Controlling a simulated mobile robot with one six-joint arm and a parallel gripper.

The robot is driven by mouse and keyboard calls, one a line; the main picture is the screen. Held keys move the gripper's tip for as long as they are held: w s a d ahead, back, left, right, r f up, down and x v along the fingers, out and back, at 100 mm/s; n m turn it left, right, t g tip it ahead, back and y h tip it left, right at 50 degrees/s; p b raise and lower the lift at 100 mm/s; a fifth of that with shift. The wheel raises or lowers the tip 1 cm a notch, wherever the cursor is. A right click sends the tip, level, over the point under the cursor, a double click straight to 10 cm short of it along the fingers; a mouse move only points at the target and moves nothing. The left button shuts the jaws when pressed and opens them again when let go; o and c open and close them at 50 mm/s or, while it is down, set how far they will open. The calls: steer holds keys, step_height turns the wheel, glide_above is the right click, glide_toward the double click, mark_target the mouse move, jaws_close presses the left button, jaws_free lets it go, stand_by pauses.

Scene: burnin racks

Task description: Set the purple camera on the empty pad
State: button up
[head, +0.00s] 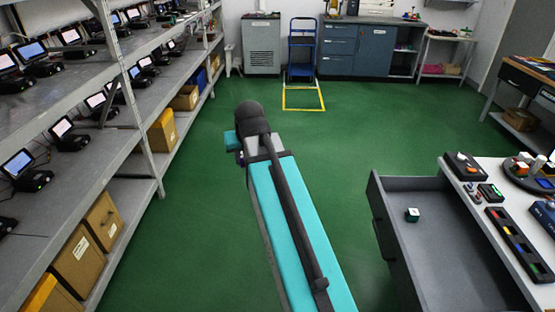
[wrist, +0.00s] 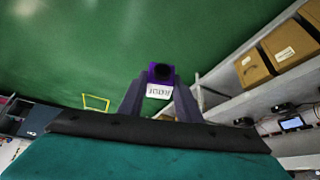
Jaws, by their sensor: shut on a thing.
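The purple camera (wrist: 152,78) shows in the wrist view, with a round black lens and a white printed label below it. My gripper (wrist: 160,88) is shut on it, one dark finger on each side. It is held in the air, with green floor behind it. In the head view my arm hides most of the gripper and the camera; only a small dark purple bit shows beside the arm's end. I cannot pick out an empty pad in either view.
A grey shelf rack (head: 140,100) on the left carries several small screens on black bases, with cardboard boxes (head: 76,262) below. A blue cart (head: 302,50) stands behind. The green floor between is clear.

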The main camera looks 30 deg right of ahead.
steer(key=a+r+n+y, duration=0.1)
steer(key=a+r+n, duration=0.1)
steer(key=a, duration=0.6)
steer(key=shift+w+a+r+n, duration=0.35)
steer(key=shift+w+n, duration=0.05)
